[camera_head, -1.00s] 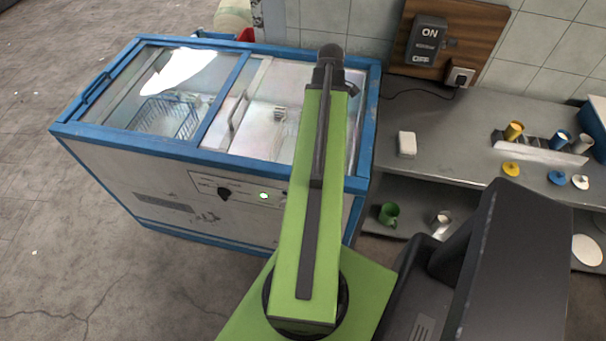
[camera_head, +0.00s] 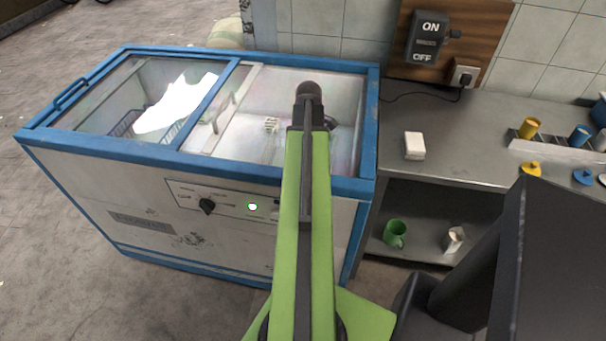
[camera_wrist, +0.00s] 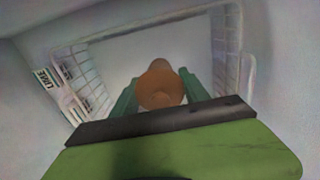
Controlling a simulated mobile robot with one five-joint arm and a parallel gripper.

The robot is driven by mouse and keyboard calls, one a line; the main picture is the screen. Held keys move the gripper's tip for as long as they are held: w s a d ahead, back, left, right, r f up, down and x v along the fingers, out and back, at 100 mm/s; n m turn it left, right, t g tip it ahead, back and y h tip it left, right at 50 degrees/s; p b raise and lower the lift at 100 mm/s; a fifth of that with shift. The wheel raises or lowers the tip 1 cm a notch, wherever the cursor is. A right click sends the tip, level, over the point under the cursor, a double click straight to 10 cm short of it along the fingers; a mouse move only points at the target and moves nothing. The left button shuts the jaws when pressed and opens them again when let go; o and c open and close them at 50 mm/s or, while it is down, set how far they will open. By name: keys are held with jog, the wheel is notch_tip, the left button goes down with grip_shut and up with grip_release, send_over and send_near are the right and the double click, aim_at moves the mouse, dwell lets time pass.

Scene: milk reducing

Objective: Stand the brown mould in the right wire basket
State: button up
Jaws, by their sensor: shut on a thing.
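In the wrist view the brown mould (camera_wrist: 160,92) is a rounded brown piece between the two green fingers of my gripper (camera_wrist: 158,78). The fingers are shut on it. A pale wire basket (camera_wrist: 228,48) surrounds the view of the mould, with walls to the left and right and a rim beyond. The mould's underside is hidden, so I cannot tell whether it touches the basket floor. In the head view my arm reaches over the right part of the blue-framed freezer (camera_head: 150,152); its end and the mould are hidden there.
The left wire basket (camera_head: 125,124) shows under the freezer's glass, partly covered by glare. A lid handle (camera_head: 222,112) stands near the middle. A metal bench (camera_head: 460,130) at the right holds a white block (camera_head: 414,146) and several coloured cups. A green mug (camera_head: 395,233) sits on its lower shelf.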

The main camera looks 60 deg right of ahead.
jog(key=shift+w+a+f, duration=0.5)
jog(key=shift+a, duration=0.15)
jog(key=shift+f+b, duration=2.55)
jog(key=shift+b, duration=0.1)
jog(key=o, duration=1.5)
jog(key=shift+c, duration=0.2)
jog(key=shift+r, duration=0.1)
notch_tip(320, 180, up, 13)
jog(key=p, duration=1.3)
